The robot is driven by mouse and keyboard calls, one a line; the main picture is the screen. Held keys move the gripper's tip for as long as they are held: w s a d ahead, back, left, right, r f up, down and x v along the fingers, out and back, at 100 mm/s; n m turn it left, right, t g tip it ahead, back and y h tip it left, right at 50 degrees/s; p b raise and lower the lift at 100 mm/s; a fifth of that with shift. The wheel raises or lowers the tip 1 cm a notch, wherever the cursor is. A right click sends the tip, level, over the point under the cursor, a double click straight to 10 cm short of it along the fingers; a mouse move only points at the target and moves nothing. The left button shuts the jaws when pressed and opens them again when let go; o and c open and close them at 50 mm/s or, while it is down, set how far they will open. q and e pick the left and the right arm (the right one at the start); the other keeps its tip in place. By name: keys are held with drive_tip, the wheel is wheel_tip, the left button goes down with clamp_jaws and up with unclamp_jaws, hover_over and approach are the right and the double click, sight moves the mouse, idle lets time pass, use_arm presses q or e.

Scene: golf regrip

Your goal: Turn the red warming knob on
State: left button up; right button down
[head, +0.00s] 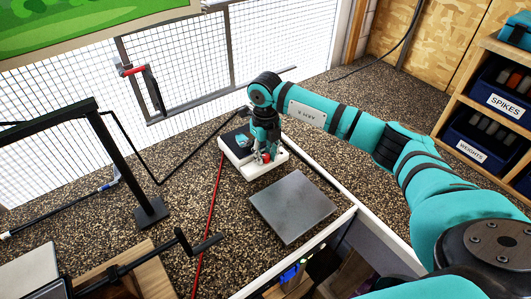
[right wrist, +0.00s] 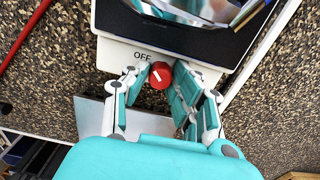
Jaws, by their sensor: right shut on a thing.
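The red warming knob (head: 265,158) is on the front of a white unit (head: 254,172) with a black top, on the speckled counter. In the right wrist view the knob (right wrist: 160,75) has a white pointer line slanting up and left, toward the printed word OFF (right wrist: 141,56). My right gripper (head: 264,150) is over the front of the unit, pointing down. In the right wrist view its fingers (right wrist: 161,84) are shut on the knob, one side to its left and one to its right. My left gripper is not in view.
A grey metal plate (head: 292,206) lies in front of the unit. A red line (head: 212,211) runs along its left side. A black frame (head: 150,210) stands further left. Wire mesh (head: 200,60) closes the back. Shelves with bins labelled SPIKES and WEIGHTS (head: 478,141) stand at the right.

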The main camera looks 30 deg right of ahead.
drive_tip(key=shift+m, duration=0.3)
drive_tip(key=shift+m+b, duration=0.45)
drive_tip(key=shift+m, duration=0.65)
drive_tip(key=shift+m+b, duration=0.3)
drive_tip(key=shift+m, duration=1.3)
drive_tip(key=c, duration=1.1)
unclamp_jaws()
